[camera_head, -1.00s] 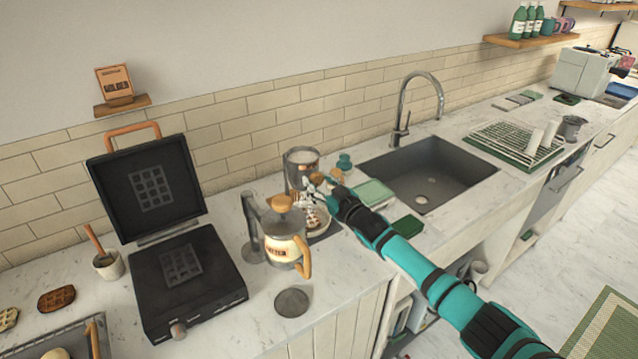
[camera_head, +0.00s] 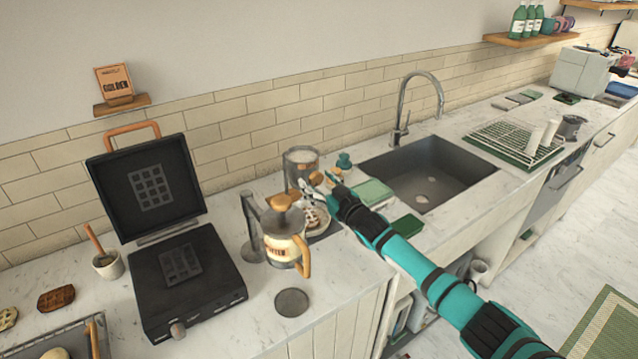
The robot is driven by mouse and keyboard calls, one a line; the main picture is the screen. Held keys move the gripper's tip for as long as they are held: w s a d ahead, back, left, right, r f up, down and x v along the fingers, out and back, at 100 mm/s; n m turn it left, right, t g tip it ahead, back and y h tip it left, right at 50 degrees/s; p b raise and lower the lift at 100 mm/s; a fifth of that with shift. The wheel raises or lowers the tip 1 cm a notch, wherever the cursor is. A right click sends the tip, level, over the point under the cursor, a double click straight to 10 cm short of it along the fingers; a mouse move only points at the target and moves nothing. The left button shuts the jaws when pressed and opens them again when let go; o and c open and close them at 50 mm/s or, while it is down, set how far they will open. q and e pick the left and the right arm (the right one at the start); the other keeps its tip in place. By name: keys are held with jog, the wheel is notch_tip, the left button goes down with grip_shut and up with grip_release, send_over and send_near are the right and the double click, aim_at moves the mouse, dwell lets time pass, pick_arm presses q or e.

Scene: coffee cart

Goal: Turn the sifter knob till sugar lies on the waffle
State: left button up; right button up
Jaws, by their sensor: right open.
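The sifter (camera_head: 301,158) is a grey metal canister with white powder inside its open top. It stands against the back counter area, with a small wooden knob (camera_head: 315,178) at its front right. The waffle (camera_head: 317,218) lies below it on a plate, partly hidden behind the wooden-lidded pitcher; whether sugar lies on it is too small to tell. My right gripper (camera_head: 318,187) is open, with its fingers close to the knob; I cannot tell whether they touch it. My left gripper is not in view.
The cream pitcher (camera_head: 283,247) with wooden handle stands in front of the sifter. An open black waffle iron (camera_head: 185,275) is at left. The sink (camera_head: 430,170) and green cloths (camera_head: 374,192) lie to the right. The counter front has a round grey disc (camera_head: 292,302).

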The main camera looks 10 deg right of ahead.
jog(key=shift+s, duration=0.25)
jog(key=v, duration=1.1)
jog(key=shift+s+d, duration=0.15)
jog(key=shift+s, duration=0.1)
